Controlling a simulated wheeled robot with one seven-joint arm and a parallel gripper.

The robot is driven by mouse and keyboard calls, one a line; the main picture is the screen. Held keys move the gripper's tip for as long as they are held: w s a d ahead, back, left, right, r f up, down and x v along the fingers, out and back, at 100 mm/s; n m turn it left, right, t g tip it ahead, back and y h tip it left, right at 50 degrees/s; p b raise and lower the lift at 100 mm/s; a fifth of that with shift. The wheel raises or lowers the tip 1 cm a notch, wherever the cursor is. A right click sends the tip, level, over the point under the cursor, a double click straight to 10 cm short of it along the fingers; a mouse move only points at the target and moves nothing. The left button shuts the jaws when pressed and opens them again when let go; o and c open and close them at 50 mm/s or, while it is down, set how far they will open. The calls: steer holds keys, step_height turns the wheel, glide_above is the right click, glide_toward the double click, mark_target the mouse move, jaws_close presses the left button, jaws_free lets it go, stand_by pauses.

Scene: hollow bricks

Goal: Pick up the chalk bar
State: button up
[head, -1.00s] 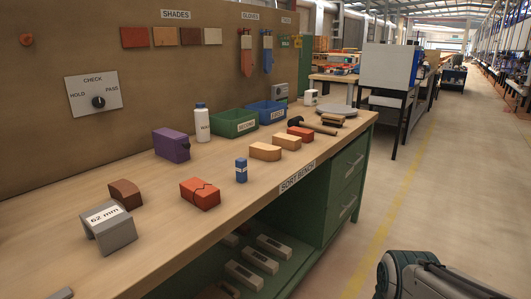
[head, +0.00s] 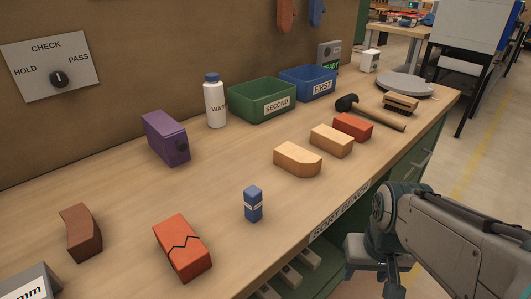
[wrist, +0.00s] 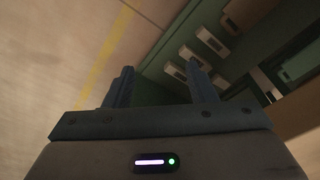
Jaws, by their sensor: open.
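The wrist view shows the floor and the bench's lower shelf, not the bar.
A cracked red brick (head: 182,248) lies left of the bar, and a tan brick (head: 297,160) lies beyond it. A purple block (head: 166,138), white bottle (head: 214,103), green bin (head: 245,100) and blue bin (head: 301,84) stand farther back. Bare wood surrounds the bar.

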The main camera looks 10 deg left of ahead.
step_height(320, 180, up, 26)
steer(key=w+a+n+p, duration=0.1)
steer(key=a+p, duration=0.2)
steer(key=p, duration=2)
steer(key=n+g, duration=0.1)
steer(key=n, duration=0.8)
glide_above(253, 204)
steer(key=w, duration=0.1)
step_height(253, 204, down, 4)
steer(key=shift+w+r+p, duration=0.15)
steer(key=shift+r+p, duration=0.05)
steer(key=shift+p, duration=0.15)
step_height(253, 204, down, 8)
steer(key=shift+a+r, duration=0.1)
steer(key=shift+a, duration=0.05)
steer(key=shift+w+f, duration=0.15)
steer(key=shift+f, duration=1.35)
steer(key=shift+w+f, duration=0.15)
steer(key=shift+f, duration=1.3)
steer(key=shift+c, duration=0.3)
